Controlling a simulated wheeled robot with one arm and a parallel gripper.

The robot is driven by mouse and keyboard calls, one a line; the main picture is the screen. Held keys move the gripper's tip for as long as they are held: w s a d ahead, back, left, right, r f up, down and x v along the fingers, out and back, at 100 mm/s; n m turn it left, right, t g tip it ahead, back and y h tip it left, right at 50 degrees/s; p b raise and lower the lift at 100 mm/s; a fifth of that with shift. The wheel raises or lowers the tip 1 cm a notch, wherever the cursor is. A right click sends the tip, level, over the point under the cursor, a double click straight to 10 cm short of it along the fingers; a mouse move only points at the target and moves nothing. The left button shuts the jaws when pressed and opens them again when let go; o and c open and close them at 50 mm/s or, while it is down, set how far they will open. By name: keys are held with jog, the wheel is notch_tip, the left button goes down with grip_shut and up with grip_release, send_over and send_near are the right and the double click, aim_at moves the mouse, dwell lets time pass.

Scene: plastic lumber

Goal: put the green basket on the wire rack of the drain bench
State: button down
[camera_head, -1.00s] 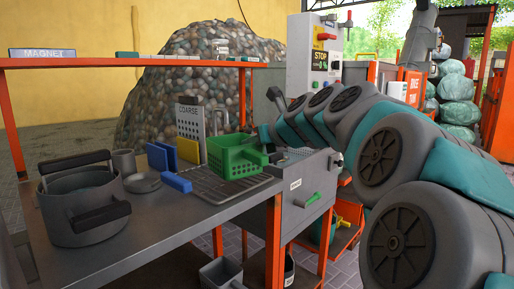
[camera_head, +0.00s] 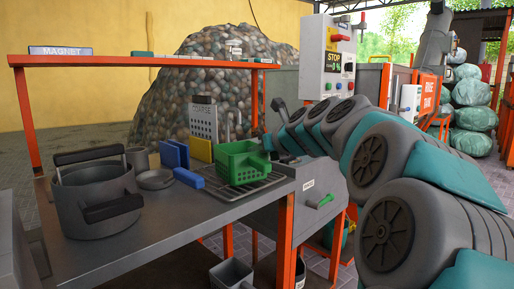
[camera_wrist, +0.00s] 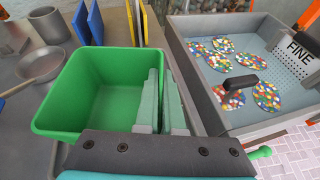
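The green basket (camera_head: 241,163) is upright over the wire rack (camera_head: 226,190) on the bench. Its base looks on the rack or just above it; I cannot tell a gap. My gripper (camera_head: 269,146) is at the basket's right side in the head view. In the wrist view the basket (camera_wrist: 85,95) looks empty, and my gripper (camera_wrist: 162,105) is shut on its near right wall, with one pale green finger inside and the other outside. The wire rack under the basket is hidden in the wrist view.
A grey pot (camera_head: 97,200), a shallow pan (camera_head: 155,180) and a blue-handled tool (camera_head: 189,178) stand left on the bench. Blue and yellow boards (camera_head: 201,149) stand behind the basket. A grey tray with coloured flakes (camera_wrist: 240,75) lies right of the basket.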

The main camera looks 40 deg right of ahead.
jog(key=c, duration=1)
grip_release()
jog(key=shift+o, duration=0.2)
jog(key=v, duration=0.8)
jog(key=shift+w, duration=0.1)
